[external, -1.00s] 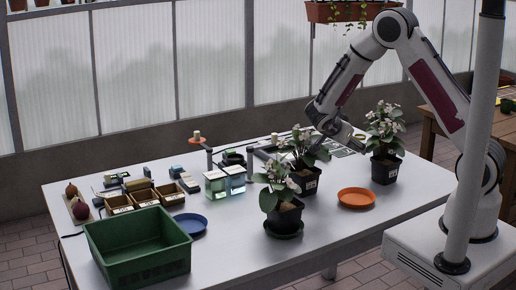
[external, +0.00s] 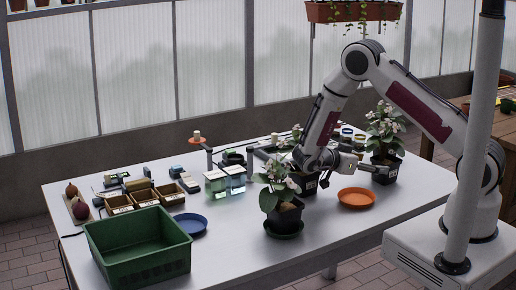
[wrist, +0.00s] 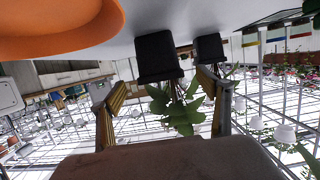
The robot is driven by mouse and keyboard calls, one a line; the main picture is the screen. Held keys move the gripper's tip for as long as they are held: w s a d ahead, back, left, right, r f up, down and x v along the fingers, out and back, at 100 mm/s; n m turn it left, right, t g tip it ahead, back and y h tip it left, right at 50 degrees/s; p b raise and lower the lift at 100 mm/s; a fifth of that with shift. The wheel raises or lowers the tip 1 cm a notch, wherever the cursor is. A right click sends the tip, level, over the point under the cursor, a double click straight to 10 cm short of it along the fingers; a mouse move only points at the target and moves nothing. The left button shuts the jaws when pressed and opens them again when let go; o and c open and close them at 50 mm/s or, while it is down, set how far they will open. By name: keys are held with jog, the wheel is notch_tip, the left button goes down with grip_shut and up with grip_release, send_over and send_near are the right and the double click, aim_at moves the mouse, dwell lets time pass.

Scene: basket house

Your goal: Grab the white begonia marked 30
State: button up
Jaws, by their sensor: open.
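Three potted white begonias stand on the table: a front one (external: 283,200), a middle one (external: 297,183) largely hidden behind my arm, and a right one (external: 385,132). No number is readable on their pots. My gripper (external: 374,165) is low over the table, pointing right, close to the right begonia's black pot. In the wrist view my gripper (wrist: 160,88) is open; a dark pot (wrist: 157,55) and its leaves (wrist: 180,108) show upside down between and beyond the fingers. I cannot tell whether they touch. A second dark pot (wrist: 208,48) shows beside it.
An orange saucer (external: 357,197) lies just in front of my gripper. A green crate (external: 140,250), a blue saucer (external: 191,224) and small wooden boxes (external: 130,197) stand on the left. Glass blocks (external: 225,180) stand mid-table. The front right tabletop is clear.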

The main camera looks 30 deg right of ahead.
aim_at(386, 164)
jog(key=shift+x, duration=1.3)
jog(key=shift+x, duration=2.6)
jog(key=shift+r, duration=0.1)
jog(key=shift+c, duration=0.4)
jog(key=c, duration=1.3)
jog(key=shift+r, duration=0.1)
jog(key=shift+c, duration=0.2)
jog(key=shift+r, duration=4.95)
